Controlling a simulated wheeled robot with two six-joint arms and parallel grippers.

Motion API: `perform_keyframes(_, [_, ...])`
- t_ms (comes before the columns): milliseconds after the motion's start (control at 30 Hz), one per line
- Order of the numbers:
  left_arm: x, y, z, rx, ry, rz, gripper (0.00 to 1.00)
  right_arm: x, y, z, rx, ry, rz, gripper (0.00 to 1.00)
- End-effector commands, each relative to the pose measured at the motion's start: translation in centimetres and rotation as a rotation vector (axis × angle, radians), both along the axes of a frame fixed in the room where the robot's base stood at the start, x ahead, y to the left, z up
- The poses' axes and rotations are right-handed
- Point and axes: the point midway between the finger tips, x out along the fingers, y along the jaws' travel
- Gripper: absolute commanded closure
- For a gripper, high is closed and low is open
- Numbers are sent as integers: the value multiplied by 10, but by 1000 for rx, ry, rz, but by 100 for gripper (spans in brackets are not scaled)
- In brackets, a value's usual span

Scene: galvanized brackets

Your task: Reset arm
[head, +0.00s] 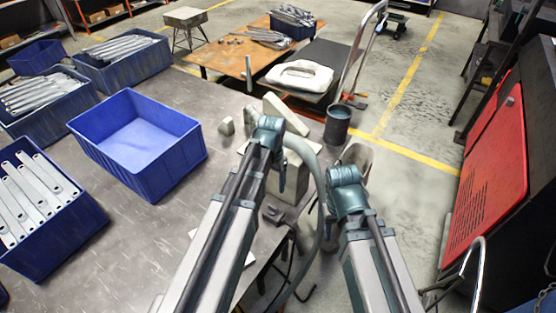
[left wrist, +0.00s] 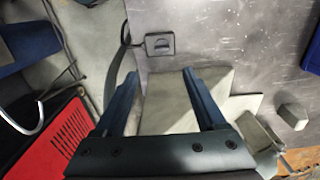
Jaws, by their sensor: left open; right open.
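My left arm reaches up the middle of the head view, and its left gripper (head: 281,178) hangs over the right edge of the grey table (head: 170,225), mostly hidden by its own wrist. In the left wrist view my left gripper (left wrist: 160,82) has its two blue fingers wide apart, with nothing held. A pale beige block (left wrist: 185,98) lies below and between them. My right gripper (head: 347,182) is to the right of the left one, beyond the table edge over the floor. Its fingers are hard to make out behind the teal wrist; nothing is seen in it.
An empty blue bin (head: 135,150) stands on the table. Blue bins of metal brackets (head: 42,220) stand to its left. A dark grey cup (head: 337,125) is just beyond the arms. A red panel (head: 490,150) stands at the right. Floor between is mostly clear.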

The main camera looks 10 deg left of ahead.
Motion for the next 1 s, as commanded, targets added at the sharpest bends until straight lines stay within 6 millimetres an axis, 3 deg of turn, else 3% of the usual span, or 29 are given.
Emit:
perform_keyframes(200, [-76, -59, 0, 49, 19, 2, 28, 0, 0, 0, 0, 0, 0, 50])
perform_keyframes(400, [-128, -90, 1, 94, 21, 20, 28, 0, 0, 0, 0, 0, 0, 50])
perform_keyframes(533, [-138, -96, 2, 106, 21, 28, 28, 0, 0, 0, 0, 0, 0, 50])
perform_keyframes(1000, [-137, -96, 2, 106, 21, 31, 28, 0, 0, 0, 0, 0, 0, 50])
